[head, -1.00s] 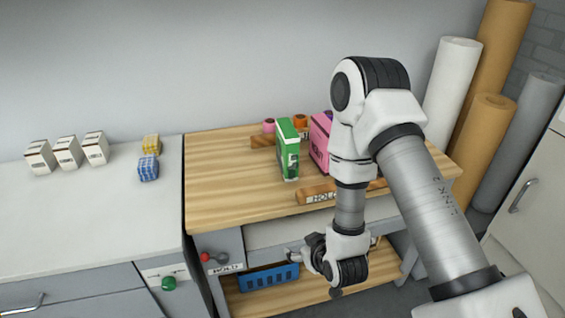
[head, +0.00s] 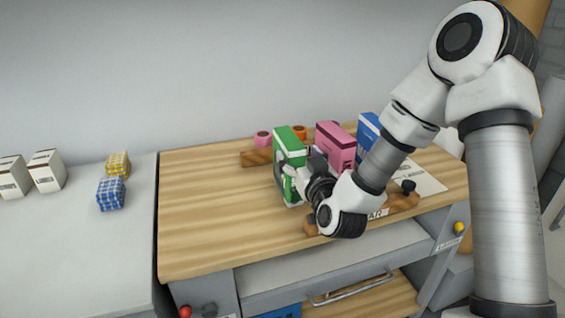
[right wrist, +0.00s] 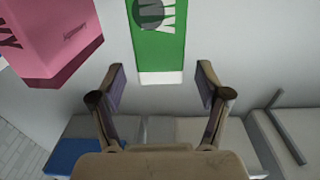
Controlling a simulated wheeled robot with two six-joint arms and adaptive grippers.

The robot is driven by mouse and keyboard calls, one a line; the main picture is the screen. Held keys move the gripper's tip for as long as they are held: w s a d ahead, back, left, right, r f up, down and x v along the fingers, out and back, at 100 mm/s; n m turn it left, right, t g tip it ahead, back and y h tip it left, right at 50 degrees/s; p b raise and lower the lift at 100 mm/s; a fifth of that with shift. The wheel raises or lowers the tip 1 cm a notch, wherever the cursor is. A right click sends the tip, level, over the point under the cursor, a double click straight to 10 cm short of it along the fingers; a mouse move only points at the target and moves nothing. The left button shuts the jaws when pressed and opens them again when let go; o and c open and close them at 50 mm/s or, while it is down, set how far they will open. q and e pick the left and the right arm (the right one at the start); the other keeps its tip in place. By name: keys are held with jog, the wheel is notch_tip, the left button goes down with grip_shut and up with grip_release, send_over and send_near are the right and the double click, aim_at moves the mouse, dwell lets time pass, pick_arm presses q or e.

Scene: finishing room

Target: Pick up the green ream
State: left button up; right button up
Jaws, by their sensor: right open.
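The green ream (head: 282,172) stands upright on the wooden bench top (head: 215,205). My right gripper (head: 298,180) is at its right front side, and a finger overlaps the ream's edge in the head view. In the right wrist view the green ream (right wrist: 160,55) is straight ahead, centred between the open fingertips (right wrist: 160,80). Its white lower end shows near the fingertips. I cannot tell whether the fingers touch it. Nothing is held. My left gripper is not in view.
A pink ream (head: 337,146) stands close to the right, also in the right wrist view (right wrist: 55,40). A blue ream (head: 368,130) is beyond it. Tape rolls sit behind. The bench's left half is clear.

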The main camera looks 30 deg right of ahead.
aim_at(290, 139)
jog(key=shift+w+r, duration=0.3)
jog(key=shift+r, duration=0.05)
jog(key=shift+w+r, duration=0.15)
jog(key=shift+w, duration=0.15)
jog(key=x, duration=0.5)
jog(key=shift+w+d+p, duration=0.1)
jog(key=shift+d+p, duration=0.05)
jog(key=shift+p, duration=0.2)
jog(key=shift+c, duration=0.3)
grip_shut()
